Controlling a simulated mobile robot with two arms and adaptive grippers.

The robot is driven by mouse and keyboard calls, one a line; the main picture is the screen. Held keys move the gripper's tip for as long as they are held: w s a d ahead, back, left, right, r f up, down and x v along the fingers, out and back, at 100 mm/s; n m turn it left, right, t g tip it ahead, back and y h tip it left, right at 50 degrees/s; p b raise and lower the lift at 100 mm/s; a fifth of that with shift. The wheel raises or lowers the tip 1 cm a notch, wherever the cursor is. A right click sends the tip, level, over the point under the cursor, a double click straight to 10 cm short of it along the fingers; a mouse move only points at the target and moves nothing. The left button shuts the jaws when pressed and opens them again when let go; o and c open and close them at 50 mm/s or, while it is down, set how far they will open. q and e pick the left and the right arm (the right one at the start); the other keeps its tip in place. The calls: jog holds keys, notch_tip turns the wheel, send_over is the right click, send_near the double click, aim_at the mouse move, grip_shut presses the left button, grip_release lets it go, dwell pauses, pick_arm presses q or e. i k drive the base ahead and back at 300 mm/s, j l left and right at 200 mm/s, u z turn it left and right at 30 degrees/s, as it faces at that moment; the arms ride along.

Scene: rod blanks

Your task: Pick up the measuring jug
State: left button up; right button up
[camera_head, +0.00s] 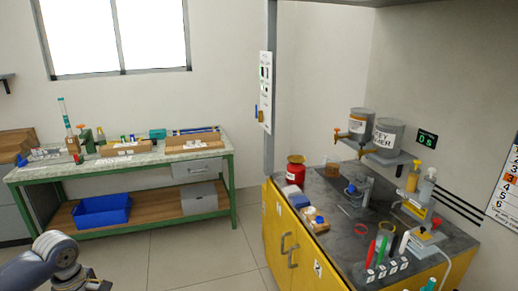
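I cannot make out a measuring jug for certain in the head view. A small grey upright object (367,190) stands on the dark counter (335,205) at the right, with a blue item beside it, but it is too small to identify. My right gripper is not in view.
The counter tops yellow cabinets (272,222) and holds a red container (295,169), bottles (413,176) and a rack of coloured rods (383,270). Two grey drums (387,138) sit on a wall shelf above. A blue bin (103,210) is on the bench's lower shelf. Floor between is clear.

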aim_at(332, 163)
jog(key=i+j+u, duration=0.3)
jog(key=i, duration=0.35)
jog(key=i+u, duration=0.3)
jog(key=i, duration=2.1)
jog(key=i+z, duration=0.4)
jog(key=i+j+z, duration=0.2)
jog(key=i+z, duration=0.2)
jog(key=i+j+z, duration=0.4)
jog(key=i+z, duration=0.15)
jog(key=z, duration=0.3)
jog(key=i+j+z, duration=0.1)
jog(key=z, duration=0.4)
jog(key=i+j+z, duration=0.15)
jog(key=z, duration=0.3)
jog(key=i+j+z, duration=0.15)
jog(key=z, duration=0.35)
jog(key=i+j+z, duration=0.15)
jog(key=z, duration=0.35)
jog(key=j+z, duration=0.25)
jog(key=z, duration=0.25)
jog(key=i+j+z, duration=0.1)
jog(key=j+z, duration=0.2)
jog(key=z, duration=0.2)
jog(key=j+z, duration=0.25)
jog(key=z, duration=0.2)
